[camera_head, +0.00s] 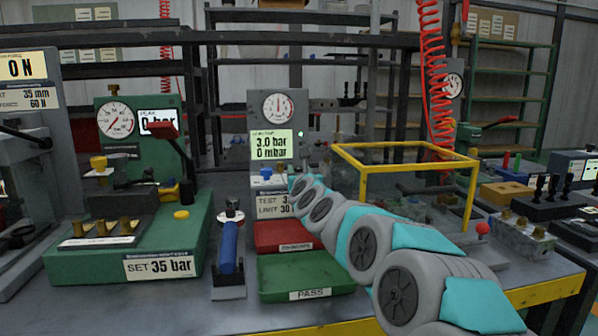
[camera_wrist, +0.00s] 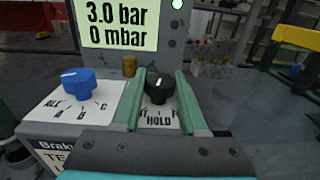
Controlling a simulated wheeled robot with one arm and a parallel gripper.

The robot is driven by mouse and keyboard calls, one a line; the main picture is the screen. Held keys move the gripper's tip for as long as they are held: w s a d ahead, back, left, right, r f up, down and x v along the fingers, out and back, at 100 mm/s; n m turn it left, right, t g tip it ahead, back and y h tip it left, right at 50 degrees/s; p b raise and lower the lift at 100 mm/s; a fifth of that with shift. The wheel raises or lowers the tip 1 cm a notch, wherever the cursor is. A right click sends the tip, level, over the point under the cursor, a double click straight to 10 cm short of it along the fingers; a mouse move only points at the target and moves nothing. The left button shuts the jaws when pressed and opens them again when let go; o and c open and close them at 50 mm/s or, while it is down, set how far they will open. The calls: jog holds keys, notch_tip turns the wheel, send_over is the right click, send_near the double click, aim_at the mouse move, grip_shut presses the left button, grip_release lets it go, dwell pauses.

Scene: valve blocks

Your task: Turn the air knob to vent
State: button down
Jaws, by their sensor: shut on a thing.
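The black air knob (camera_wrist: 158,91) is in the middle of the wrist view, on a white dial plate with HOLD printed at its front. Parts of other words show to either side, cut off by my fingers. A small pale mark shows on the knob, but I cannot tell exactly where it points. My gripper (camera_wrist: 162,77) has one teal finger on each side of the knob and is shut on it. In the head view my arm reaches to the grey test unit (camera_head: 265,96), and the knob is hidden there.
A blue knob (camera_wrist: 78,85) on a dial marked ALL, A, B, C stands left of the black one. The display (camera_head: 279,145) reads 3.0 bar and 0 mbar, with a green light beside it. A yellow frame (camera_head: 403,145) stands right of my arm. Red (camera_head: 275,235) and green (camera_head: 300,276) trays lie in front.

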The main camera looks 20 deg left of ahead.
jog(key=shift+f+m+h+b, duration=0.1)
jog(key=shift+m+h+b, duration=0.25)
jog(key=shift+h, duration=0.15)
jog(key=shift+m+t+h, duration=0.35)
jog(key=shift+t+h, duration=0.05)
jog(key=shift+h, duration=0.1)
jog(key=shift+a+m+t+h+b, duration=0.1)
jog(key=shift+m+t+h+b, duration=0.4)
jog(key=shift+h, duration=0.4)
jog(key=shift+m+h+p, duration=0.55)
jog(key=shift+m+h, duration=1.05)
jog(key=shift+h, duration=0.7)
jog(key=shift+r+h, duration=0.25)
jog(key=shift+h, duration=0.15)
jog(key=shift+c, duration=2.2)
grip_release()
jog(key=shift+f, duration=0.1)
